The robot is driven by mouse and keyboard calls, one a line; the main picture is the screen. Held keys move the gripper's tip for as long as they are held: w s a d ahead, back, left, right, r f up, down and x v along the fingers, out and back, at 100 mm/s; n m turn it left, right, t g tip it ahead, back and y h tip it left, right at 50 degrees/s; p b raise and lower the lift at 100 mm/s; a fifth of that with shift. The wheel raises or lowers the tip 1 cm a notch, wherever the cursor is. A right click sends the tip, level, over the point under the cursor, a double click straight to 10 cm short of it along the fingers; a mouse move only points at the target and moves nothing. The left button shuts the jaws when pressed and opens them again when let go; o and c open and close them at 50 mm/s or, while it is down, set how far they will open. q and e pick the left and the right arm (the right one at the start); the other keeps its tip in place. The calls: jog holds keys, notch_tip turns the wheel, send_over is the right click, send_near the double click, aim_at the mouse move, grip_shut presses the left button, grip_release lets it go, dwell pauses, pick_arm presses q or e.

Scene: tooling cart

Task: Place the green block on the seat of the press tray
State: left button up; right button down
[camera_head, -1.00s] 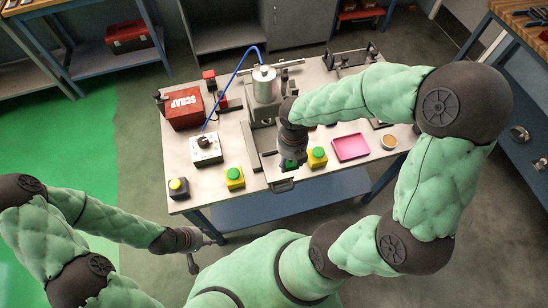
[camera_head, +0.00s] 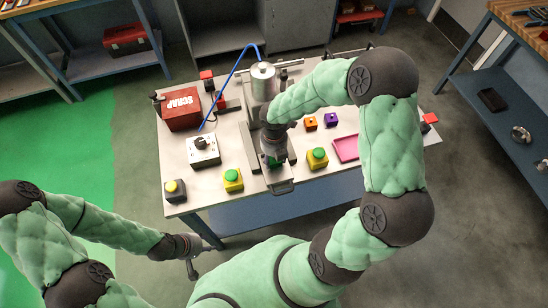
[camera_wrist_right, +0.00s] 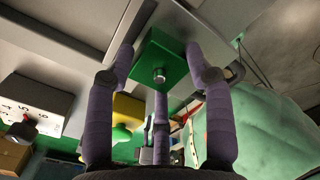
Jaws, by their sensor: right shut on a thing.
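The green block (camera_head: 273,162) is held by my right gripper (camera_head: 273,153) over the front part of the press tray (camera_head: 283,187). In the right wrist view the purple-grey fingers of the right gripper (camera_wrist_right: 160,70) close around the green block (camera_wrist_right: 160,58), which has a small metal knob on the side facing the camera. I cannot tell whether the block touches the tray; the tray's seat is hidden under gripper and block. My left gripper (camera_head: 194,262) is low at the left, off the front of the cart; its fingers are too small to read.
Two yellow boxes with green buttons (camera_head: 232,180) (camera_head: 317,159) flank the tray. A white dial box (camera_head: 203,151), a red SCRAP bin (camera_head: 181,109) and the press cylinder (camera_head: 263,83) stand nearby. A pink tray (camera_head: 346,148), an orange block (camera_head: 310,124) and a purple block (camera_head: 331,119) lie right.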

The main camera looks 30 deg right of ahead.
jog(key=shift+r, duration=0.1)
jog(key=shift+f, duration=0.2)
jog(key=shift+c, duration=2.3)
grip_release()
jog(key=shift+r, duration=0.1)
notch_tip(320, 180, up, 12)
jog(key=p, duration=0.3)
